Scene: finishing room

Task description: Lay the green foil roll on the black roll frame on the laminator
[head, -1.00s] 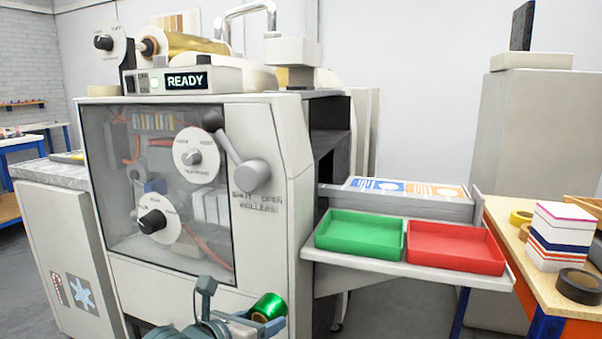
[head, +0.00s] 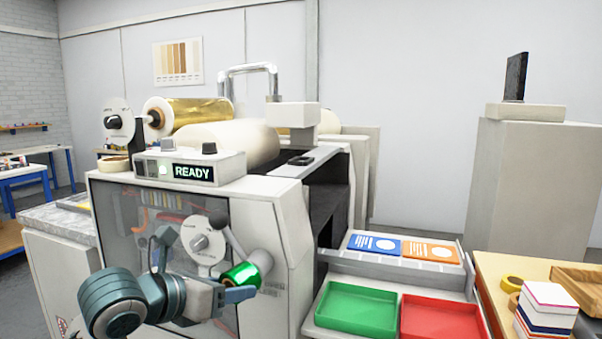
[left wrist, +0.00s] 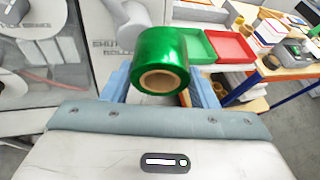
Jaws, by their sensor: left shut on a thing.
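The green foil roll (head: 240,275) is shiny, with a pale cardboard core. My left gripper (head: 246,288) is shut on it and holds it in the air before the laminator's front (head: 285,215), near the roller lever. In the left wrist view the roll (left wrist: 158,45) sits between the two blue fingers, its open core end facing the camera. A small black piece (head: 301,159) lies on the laminator's light top ledge; I cannot tell whether it is the roll frame. My right gripper is not in view.
A gold foil roll (head: 198,112) and a pale roller (head: 235,140) are on the laminator's top, behind the READY panel (head: 193,172). Green (head: 357,307) and red (head: 440,320) trays stand at the right.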

